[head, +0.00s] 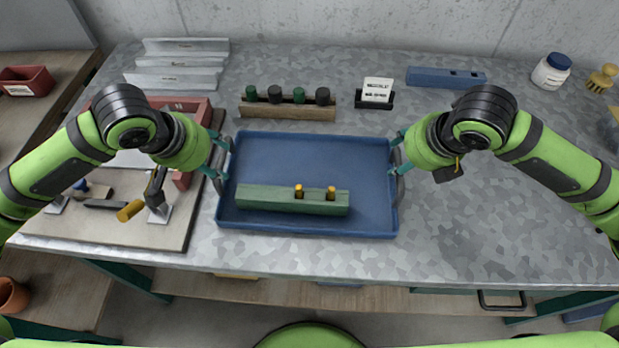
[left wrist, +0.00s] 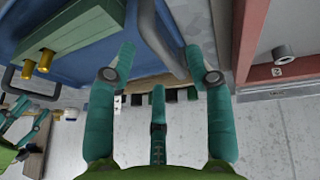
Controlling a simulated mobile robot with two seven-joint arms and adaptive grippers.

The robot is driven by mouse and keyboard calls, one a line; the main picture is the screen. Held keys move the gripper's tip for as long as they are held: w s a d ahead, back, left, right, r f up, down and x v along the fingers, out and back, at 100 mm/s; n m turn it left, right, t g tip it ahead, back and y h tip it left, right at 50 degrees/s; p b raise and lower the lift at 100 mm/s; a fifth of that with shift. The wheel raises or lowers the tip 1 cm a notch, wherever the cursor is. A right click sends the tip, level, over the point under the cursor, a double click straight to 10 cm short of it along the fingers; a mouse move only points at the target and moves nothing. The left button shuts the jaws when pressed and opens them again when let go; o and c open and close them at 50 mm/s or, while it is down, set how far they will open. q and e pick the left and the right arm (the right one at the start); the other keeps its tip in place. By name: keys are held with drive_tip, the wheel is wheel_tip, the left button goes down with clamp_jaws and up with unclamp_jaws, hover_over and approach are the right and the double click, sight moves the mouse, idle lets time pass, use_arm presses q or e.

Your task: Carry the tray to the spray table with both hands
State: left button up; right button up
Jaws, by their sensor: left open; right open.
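The blue tray (head: 300,155) lies flat on the grey metal table, with a grey handle at each short side. A green block (head: 270,198) with two brass pegs lies in its front part. My left gripper (head: 219,158) is open at the tray's left handle (head: 226,160). In the left wrist view the fingers of this gripper (left wrist: 160,68) stand apart on either side of the grey handle (left wrist: 165,45). My right gripper (head: 397,155) is open at the tray's right handle (head: 398,182); its fingers are partly hidden by the wrist. No spray table can be made out.
Behind the tray stand a wooden rack (head: 290,112) with dark and green knobs, a card holder (head: 377,93) and a blue bar (head: 445,77). At left are a red bin (head: 195,108) and a tool board (head: 120,225). The table's right front is clear.

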sight(221, 163)
use_arm(q)
drive_tip(key=shift+x, duration=2.15)
use_arm(e)
drive_tip(key=shift+x, duration=2.15)
use_arm(q)
clamp_jaws()
use_arm(e)
clamp_jaws()
